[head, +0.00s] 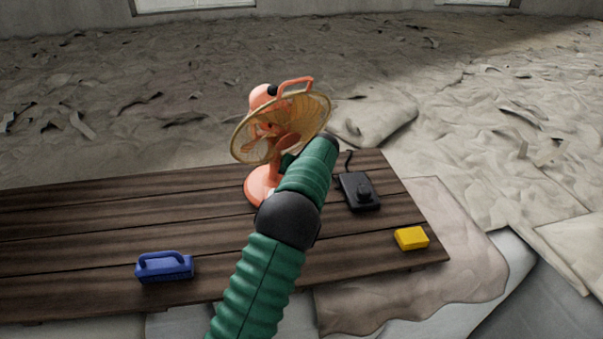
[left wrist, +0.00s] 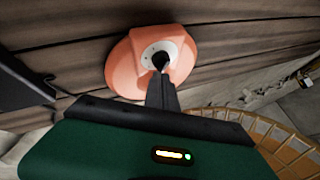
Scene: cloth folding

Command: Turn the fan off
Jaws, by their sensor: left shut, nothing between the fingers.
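An orange fan (head: 262,190) with a yellowish wire cage stands on the wooden table. My green left arm passes in front of its lower part in the head view. In the left wrist view, the fan's round orange base (left wrist: 122,68) carries a white dial (left wrist: 176,50) with a dark centre. My left gripper (left wrist: 161,64) is shut and empty, its dark fingertips over the middle of the dial. I cannot tell whether they touch it. The head view does not show these fingertips clearly. My right gripper is in neither view.
The plank table (head: 80,235) also holds a blue block with a handle (head: 165,268), a black device with a cable (head: 361,191) and a yellow block (head: 411,238). The table's left part is clear. Rumpled ground surrounds it. The fan's cage (left wrist: 275,135) is close by in the left wrist view.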

